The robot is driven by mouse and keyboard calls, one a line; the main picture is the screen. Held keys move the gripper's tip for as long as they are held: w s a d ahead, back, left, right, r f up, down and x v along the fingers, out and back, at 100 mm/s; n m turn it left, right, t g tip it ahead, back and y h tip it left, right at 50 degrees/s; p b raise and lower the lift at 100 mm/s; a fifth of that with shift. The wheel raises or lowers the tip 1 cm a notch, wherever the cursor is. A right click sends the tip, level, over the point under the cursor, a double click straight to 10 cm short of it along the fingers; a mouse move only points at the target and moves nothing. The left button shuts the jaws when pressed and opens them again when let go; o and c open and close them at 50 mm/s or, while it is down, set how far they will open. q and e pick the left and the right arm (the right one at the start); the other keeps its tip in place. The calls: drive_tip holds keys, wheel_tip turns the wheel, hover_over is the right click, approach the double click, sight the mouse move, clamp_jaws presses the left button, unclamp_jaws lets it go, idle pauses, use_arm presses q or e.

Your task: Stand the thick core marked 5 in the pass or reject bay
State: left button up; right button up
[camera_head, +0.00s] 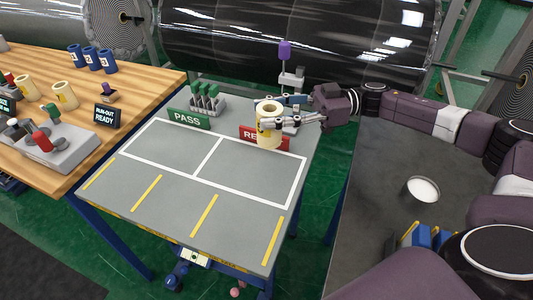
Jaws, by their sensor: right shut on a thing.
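My right gripper (268,117) reaches in from the right and is shut on a thick cream core (268,136), held upright. A dark mark shows on the core's side, but the number is too small to read. The core is at the back edge of the reject bay (245,176), in front of the red reject sign (248,132), hiding part of it. I cannot tell whether its base touches the table. My left gripper is not in view.
A rack of green-handled tools (207,100) and a stand with a purple top (285,52) are behind the bays. The wooden table (140,78) at left holds blue cores (90,58), cream cores (65,95), a RUN-OUT READY display (106,116) and a lever box (60,148).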

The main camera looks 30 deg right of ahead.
wheel_tip(320, 180, down, 12)
drive_tip(key=shift+f, duration=0.15)
idle(0.3)
drive_tip(key=shift+f, duration=0.2)
drive_tip(key=o, duration=1.4)
